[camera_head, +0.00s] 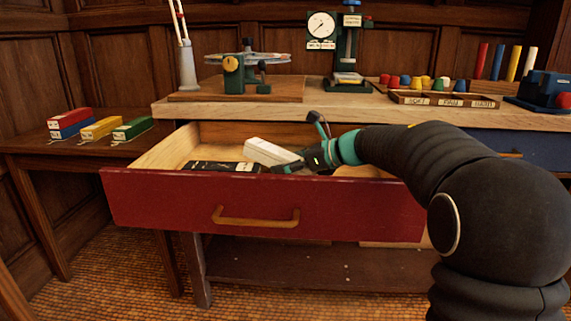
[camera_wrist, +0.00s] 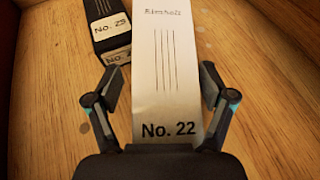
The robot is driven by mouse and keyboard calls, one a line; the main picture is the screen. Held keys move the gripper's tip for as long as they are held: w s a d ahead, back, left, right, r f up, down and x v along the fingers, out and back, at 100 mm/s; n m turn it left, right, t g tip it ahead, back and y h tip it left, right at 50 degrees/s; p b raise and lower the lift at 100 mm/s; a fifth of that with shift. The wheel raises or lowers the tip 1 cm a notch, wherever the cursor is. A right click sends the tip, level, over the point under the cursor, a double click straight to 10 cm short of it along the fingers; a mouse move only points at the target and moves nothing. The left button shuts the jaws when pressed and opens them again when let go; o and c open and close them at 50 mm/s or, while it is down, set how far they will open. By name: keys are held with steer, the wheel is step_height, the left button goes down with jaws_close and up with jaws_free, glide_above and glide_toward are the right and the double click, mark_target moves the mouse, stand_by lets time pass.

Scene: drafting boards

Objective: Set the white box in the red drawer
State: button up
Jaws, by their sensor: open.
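The white box (camera_head: 272,152) lies inside the open red drawer (camera_head: 168,200), tilted in the head view with its near end by my gripper (camera_head: 303,162). In the wrist view the white box (camera_wrist: 167,75) reads "No. 22" and runs away from me between the two fingers of my gripper (camera_wrist: 165,90). The fingers are spread, with a gap visible on each side of the box. A black box (camera_head: 222,167) lies in the drawer to the left of the white box; its "No. 25" label shows in the wrist view (camera_wrist: 112,35). The underside of the white box is hidden.
A side table (camera_head: 60,148) at the left holds red, blue, yellow and green boxes. The workbench top (camera_head: 215,112) above the drawer carries instruments, a labelled tray (camera_head: 440,99) and coloured pegs. Bare drawer floor shows right of the white box in the wrist view.

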steer(key=v, duration=1.2)
steer(key=shift+a, duration=0.1)
stand_by(0.9)
